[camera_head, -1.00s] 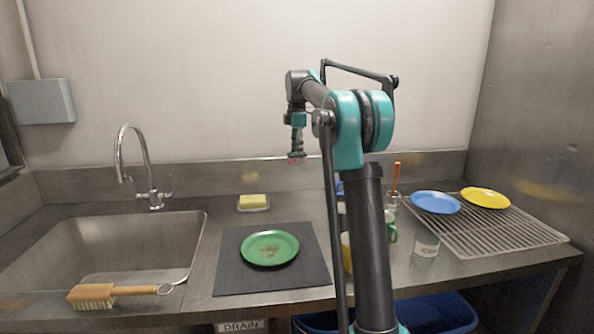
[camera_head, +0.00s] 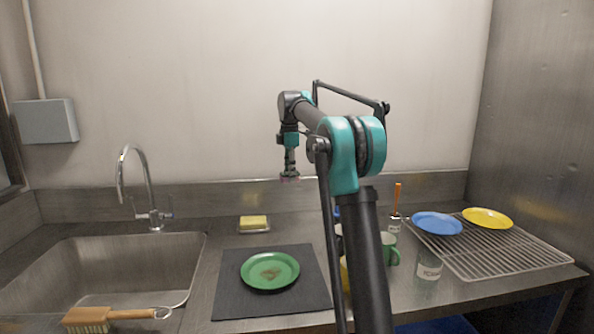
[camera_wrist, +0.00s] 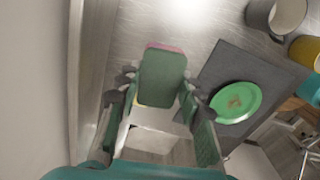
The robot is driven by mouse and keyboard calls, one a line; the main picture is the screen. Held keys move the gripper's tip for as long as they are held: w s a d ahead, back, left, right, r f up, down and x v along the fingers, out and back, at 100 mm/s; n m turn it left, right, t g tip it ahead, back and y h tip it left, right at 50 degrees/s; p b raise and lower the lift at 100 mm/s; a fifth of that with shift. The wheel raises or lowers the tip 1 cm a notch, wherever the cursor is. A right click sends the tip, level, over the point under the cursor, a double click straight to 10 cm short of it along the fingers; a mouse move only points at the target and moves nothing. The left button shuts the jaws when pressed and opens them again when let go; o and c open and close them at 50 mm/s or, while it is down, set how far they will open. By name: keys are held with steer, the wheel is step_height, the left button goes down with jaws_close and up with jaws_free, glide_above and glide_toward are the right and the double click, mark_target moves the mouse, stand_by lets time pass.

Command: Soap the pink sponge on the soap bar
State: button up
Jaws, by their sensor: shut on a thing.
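The pink sponge (camera_wrist: 163,78) is between my gripper's fingers (camera_wrist: 160,95), with its green face toward the wrist camera and a pink edge at the top. In the head view my gripper (camera_head: 290,178) is raised above the counter, in front of the back wall. The yellow soap bar (camera_head: 253,221) lies on a pale dish (camera_head: 254,230) near the backsplash, left of and below my gripper. In the wrist view a little yellow shows just below the sponge; the sponge and fingers hide most of what lies there.
A green plate (camera_head: 270,270) with a brown stain lies on a dark mat (camera_head: 236,302). The sink (camera_head: 120,265), faucet (camera_head: 147,175) and brush (camera_head: 90,318) are at left. Mugs and a glass (camera_head: 429,268) stand right of the mat, partly behind my arm. A rack (camera_head: 490,252) holds blue and yellow plates.

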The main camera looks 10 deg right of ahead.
glide_above(253, 219)
step_height(253, 219, down, 8)
steer(key=shift+s+f, duration=0.1)
steer(key=shift+f, duration=2.9)
steer(key=shift+f, duration=0.55)
steer(key=shift+r, duration=0.1)
step_height(253, 219, up, 7)
stand_by(0.4)
stand_by(0.4)
